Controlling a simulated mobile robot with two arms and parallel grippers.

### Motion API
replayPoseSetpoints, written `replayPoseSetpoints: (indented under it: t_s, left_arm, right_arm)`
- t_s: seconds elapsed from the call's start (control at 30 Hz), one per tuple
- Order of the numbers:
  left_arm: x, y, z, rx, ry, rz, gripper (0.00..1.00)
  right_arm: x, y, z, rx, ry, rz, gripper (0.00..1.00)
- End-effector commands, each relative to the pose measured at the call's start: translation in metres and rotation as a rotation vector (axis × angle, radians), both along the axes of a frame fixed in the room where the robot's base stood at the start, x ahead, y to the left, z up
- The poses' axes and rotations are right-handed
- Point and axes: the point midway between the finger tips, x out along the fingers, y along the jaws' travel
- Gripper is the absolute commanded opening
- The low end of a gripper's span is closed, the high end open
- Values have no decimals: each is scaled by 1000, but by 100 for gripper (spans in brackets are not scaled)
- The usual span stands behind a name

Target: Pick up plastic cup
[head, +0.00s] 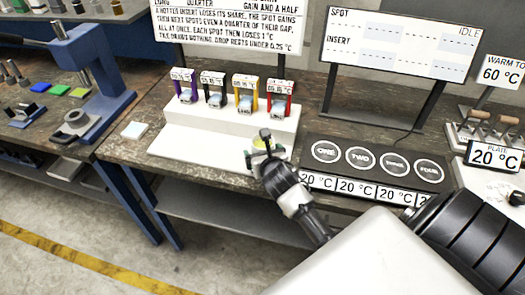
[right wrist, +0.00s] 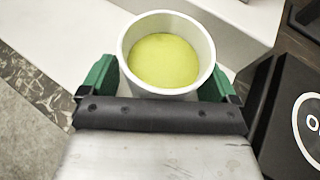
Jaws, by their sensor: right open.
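The plastic cup (right wrist: 166,60) is white with yellow-green contents and stands upright in the right wrist view. In the head view the cup (head: 259,143) stands at the front of the white stand, partly hidden by my right gripper (head: 267,146). In the right wrist view my right gripper (right wrist: 163,78) is open, with one green finger on each side of the cup. The fingers are very close to its wall; I cannot tell whether they touch it. My left gripper is not in view.
The white stand (head: 190,150) holds several coloured dispensers behind the cup. A black panel (head: 376,163) with several round pads lies to the right. A small white tile (head: 134,130) lies on the bench to the left. A blue press (head: 92,85) stands further left.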

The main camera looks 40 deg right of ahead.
Motion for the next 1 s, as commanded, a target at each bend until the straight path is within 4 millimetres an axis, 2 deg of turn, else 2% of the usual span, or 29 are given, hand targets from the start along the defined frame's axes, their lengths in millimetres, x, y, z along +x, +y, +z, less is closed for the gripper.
replayPoseSetpoints:
  t_s: [0.2,0.57,0.83,1.0]
  left_arm:
    - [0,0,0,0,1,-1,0]
    - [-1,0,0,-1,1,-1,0]
    - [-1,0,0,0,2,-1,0]
    - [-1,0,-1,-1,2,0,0]
  right_arm:
    - [0,0,-1,0,1,0,91]
    - [0,0,0,0,1,0,36]
    - [0,-1,1,-1,-1,0,36]
    - [1,-1,13,-4,-3,1,36]
